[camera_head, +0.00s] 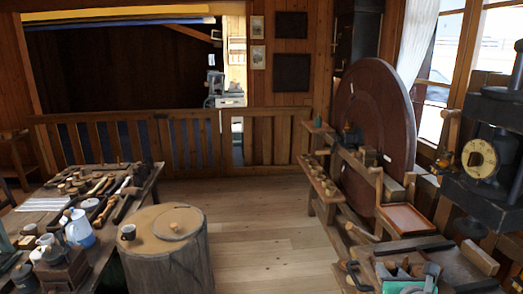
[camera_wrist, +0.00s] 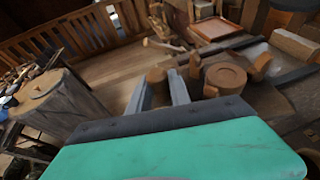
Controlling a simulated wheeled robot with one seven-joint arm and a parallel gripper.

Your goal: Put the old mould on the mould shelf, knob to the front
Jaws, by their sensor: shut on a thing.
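My gripper (camera_wrist: 158,92) is shut on a small brown wooden piece, apparently the old mould (camera_wrist: 158,79), held between its two grey fingers. In the head view my gripper (camera_head: 407,270) is at the lower right, above the workbench. Its green body faces the camera, and the held piece is mostly hidden there. I cannot make out a knob on it. A narrow shelf (camera_head: 334,197) with several small round wooden pieces runs in front of the big wheel, left of and beyond my gripper. It is probably the mould shelf.
A round wooden block (camera_wrist: 226,77) stands right of my gripper on the bench. A reddish tray (camera_head: 408,219) lies beyond it. The large wheel (camera_head: 372,125) and dark press (camera_head: 480,180) flank the bench. A stump (camera_head: 165,265) stands left, with clear floor (camera_head: 262,245) between.

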